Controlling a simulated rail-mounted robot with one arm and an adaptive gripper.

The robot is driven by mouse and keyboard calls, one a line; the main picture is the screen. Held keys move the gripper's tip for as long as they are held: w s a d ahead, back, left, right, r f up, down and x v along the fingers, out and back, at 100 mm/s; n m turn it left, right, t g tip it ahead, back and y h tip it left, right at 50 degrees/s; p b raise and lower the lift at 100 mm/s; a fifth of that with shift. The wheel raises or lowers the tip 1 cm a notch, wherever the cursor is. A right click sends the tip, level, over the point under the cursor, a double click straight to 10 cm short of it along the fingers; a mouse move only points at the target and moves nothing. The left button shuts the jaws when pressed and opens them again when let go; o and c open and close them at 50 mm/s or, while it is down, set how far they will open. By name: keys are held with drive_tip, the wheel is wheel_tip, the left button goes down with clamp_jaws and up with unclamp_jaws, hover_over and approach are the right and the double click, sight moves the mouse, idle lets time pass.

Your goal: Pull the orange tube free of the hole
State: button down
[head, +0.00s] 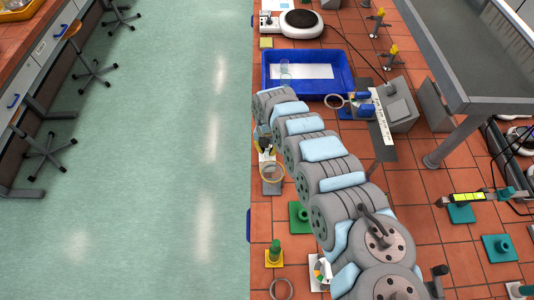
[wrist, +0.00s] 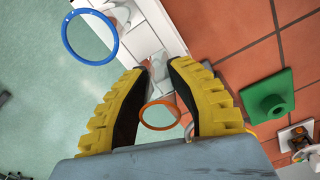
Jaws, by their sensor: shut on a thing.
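My gripper (wrist: 164,66) shows in the wrist view with its two yellow-backed, dark-padded fingers close together at the tips. It is shut on a small pale, see-through thing (wrist: 159,72), which I take to be the orange tube; its orange colour is not clear here. An orange ring (wrist: 160,115) shows between the fingers, nearer the palm. In the head view my gripper (head: 264,141) is small at the bench's left edge, partly hidden by my arm, above a pale block. The hole itself is hidden, so I cannot tell whether the tube is still in it.
A blue tray (head: 340,94) with a white sheet lies beyond my arm. A blue ring (wrist: 88,37) is at upper left in the wrist view. A green block (wrist: 268,97) stands to the right. A balance (head: 300,22) is at the back.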

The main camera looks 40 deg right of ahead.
drive_tip(key=shift+r, duration=0.15)
wheel_tip(320, 180, up, 9)
drive_tip(key=p, duration=0.7)
idle(1.2)
wheel_tip(320, 180, up, 8)
drive_tip(key=p, duration=0.2)
idle(1.5)
drive_tip(key=c, duration=1.8)
unclamp_jaws()
